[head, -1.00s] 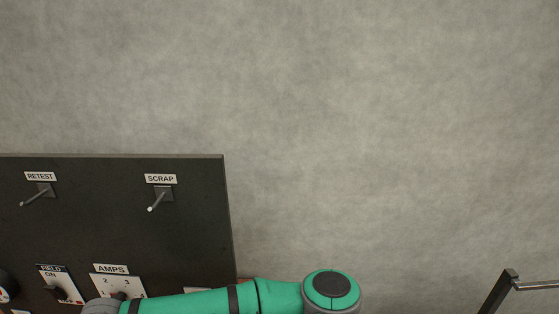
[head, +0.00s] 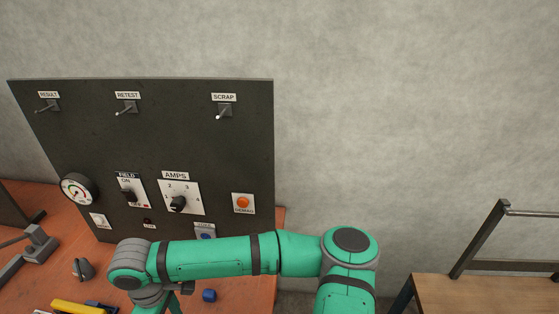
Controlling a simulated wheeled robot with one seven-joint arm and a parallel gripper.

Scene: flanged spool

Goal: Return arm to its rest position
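My green arm with grey joints reaches across the lower middle of the head view, in front of the dark panel's lower edge. It bends down at the elbow on the right and at the grey wrist joint on the left. My gripper cannot be made out; the end of the arm runs down to the bottom edge of the picture. No flanged spool can be clearly made out. The pegs labelled RESULT (head: 48,106), RETEST (head: 126,107) and SCRAP (head: 224,111) are bare.
The dark panel (head: 190,138) carries a gauge (head: 78,189), an AMPS knob (head: 178,203) and an orange button (head: 243,203). A small blue object (head: 209,295) and a grey part (head: 83,268) lie on the reddish bench (head: 250,292). A wooden table (head: 480,291) stands right.

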